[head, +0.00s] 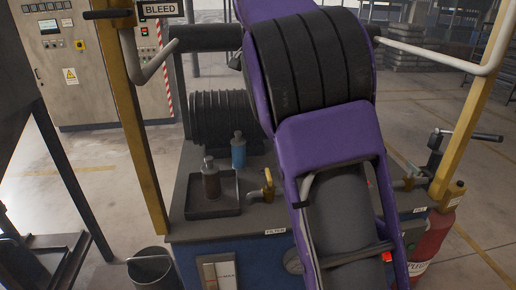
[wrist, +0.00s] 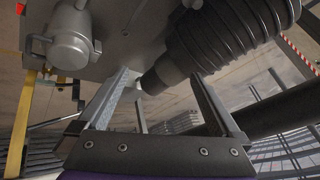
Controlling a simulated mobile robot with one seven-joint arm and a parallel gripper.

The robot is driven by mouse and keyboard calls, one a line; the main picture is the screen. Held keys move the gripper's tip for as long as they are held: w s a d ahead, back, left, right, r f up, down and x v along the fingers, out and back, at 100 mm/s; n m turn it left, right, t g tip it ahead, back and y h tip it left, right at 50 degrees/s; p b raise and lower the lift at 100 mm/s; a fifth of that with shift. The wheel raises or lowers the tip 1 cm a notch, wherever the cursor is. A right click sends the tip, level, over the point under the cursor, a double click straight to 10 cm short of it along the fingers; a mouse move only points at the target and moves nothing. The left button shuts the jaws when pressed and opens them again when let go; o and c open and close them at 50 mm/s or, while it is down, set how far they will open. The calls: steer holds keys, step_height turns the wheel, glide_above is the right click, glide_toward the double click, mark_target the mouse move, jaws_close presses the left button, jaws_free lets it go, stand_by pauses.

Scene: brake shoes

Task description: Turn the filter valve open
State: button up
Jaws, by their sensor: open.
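The filter valve, a small brass-yellow handle (head: 268,186), stands on the grey bench top just behind the FILTER label (head: 275,232), left of my purple arm in the head view. I cannot make out this valve in the wrist view. My gripper (wrist: 161,78) is open in the wrist view, its two fingers spread apart with nothing held. A dark cylinder end of a ribbed machine body (wrist: 225,35) shows beyond and between the fingers. In the head view my gripper is hidden behind my arm.
A brown bottle (head: 211,181) stands in a dark tray (head: 205,213), with a blue bottle (head: 238,152) behind it. Another valve (head: 410,181) and a red extinguisher (head: 432,240) are at right.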

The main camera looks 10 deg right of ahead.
mark_target(269, 174)
steer(key=s+f+m+g+y+b, duration=0.1)
steer(key=s+f+m+g, duration=0.1)
steer(key=f, duration=0.6)
steer(key=s+f+m+g+b, duration=0.1)
steer(key=f+m+g, duration=0.1)
steer(key=f, duration=0.7)
steer(key=s+f+m+g+y+b, duration=0.1)
steer(key=s+f+m+g+b, duration=0.1)
steer(key=f, duration=0.7)
steer(key=shift+s+d+m+y, duration=0.2)
steer(key=shift+s+m+y, duration=0.15)
steer(key=shift+m, duration=0.15)
steer(key=shift+r, duration=0.1)
steer(key=c, duration=1.1)
steer(key=shift+c, duration=0.2)
